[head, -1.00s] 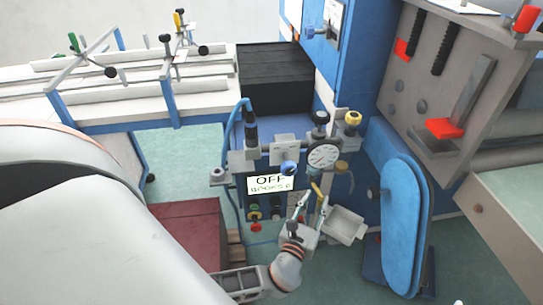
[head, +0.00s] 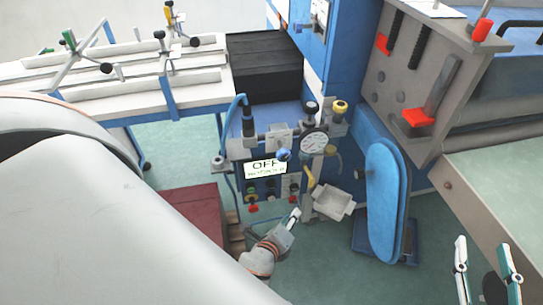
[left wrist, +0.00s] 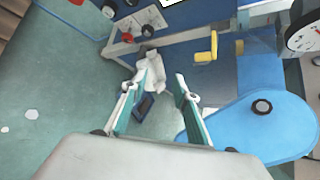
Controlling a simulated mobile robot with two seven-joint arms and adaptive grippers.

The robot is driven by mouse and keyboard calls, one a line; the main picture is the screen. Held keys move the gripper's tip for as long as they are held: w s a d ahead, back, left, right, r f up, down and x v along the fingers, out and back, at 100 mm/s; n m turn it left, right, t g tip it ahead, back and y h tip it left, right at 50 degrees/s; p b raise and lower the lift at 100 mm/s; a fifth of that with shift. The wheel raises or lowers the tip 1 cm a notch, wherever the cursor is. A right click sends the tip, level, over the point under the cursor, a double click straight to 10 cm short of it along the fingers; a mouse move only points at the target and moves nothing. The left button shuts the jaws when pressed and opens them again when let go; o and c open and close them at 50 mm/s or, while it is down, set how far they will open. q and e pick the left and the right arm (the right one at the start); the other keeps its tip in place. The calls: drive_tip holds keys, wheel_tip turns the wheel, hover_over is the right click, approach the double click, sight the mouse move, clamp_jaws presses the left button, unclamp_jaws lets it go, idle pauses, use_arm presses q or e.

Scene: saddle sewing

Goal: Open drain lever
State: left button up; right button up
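A small yellow lever (head: 309,177) sits on the front of the blue machine, below the round gauge. It also shows in the left wrist view (left wrist: 206,54); which position it is set to I cannot tell. A white tray (head: 333,201) juts out below and right of it. My left gripper (head: 294,214) is below and left of the lever, apart from it. In the left wrist view its fingers (left wrist: 161,84) are spread with nothing held between them. My right gripper (head: 482,246) is at the lower right, open and empty, far from the lever.
The control panel has an "OFF" display (head: 265,168) and several knobs. A round gauge (head: 314,144) is above the lever. A blue oval board (head: 387,203) stands right of the tray. A dark red box (head: 187,222) is on the left. Green floor lies open below the tray.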

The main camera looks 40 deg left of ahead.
use_arm(q)
drive_tip(key=s+d+r+n+g+h+p, duration=0.2)
drive_tip(key=s+n+p, duration=0.6)
drive_tip(key=n, duration=0.9)
drive_tip(key=shift+s+d+r+h, duration=0.4)
drive_tip(key=shift+s+r+h, duration=0.9)
drive_tip(key=shift+s+r, duration=0.6)
use_arm(e)
wheel_tip(320, 180, up, 10)
drive_tip(key=shift+r, duration=0.25)
use_arm(q)
drive_tip(key=shift+c, duration=0.4)
